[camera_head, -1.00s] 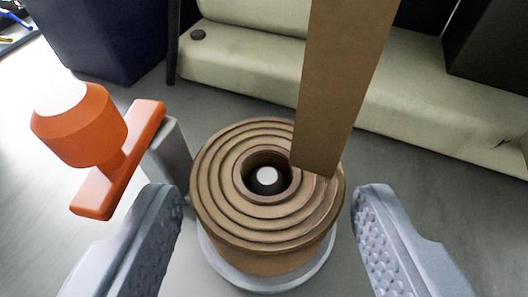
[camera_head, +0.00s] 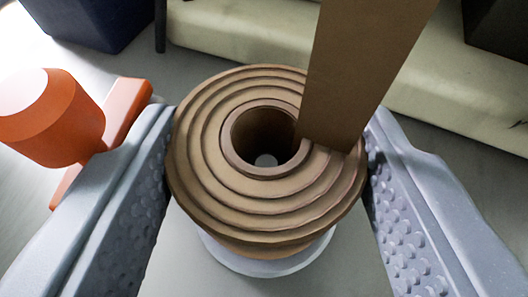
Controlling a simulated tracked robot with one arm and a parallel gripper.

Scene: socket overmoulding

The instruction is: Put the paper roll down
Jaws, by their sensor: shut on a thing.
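The brown paper roll (camera_head: 225,185) fills the middle of the view, upright, with its hollow core facing me. A flat strip of its paper (camera_head: 357,70) rises from the roll's right side toward the top edge. My gripper (camera_head: 268,190) has its two grey textured fingers on the left and right sides of the roll, shut on it. A pale round base (camera_head: 270,266) shows below the roll. A small light disc (camera_head: 266,160) shows at the bottom of the core. Whether the roll touches the base is hard to tell.
An orange knob-like part (camera_head: 50,115) with an orange plate stands close by the left finger. A cream padded bench (camera_head: 240,38) runs across the back, with a dark blue box (camera_head: 90,20) at the upper left. Grey floor lies between.

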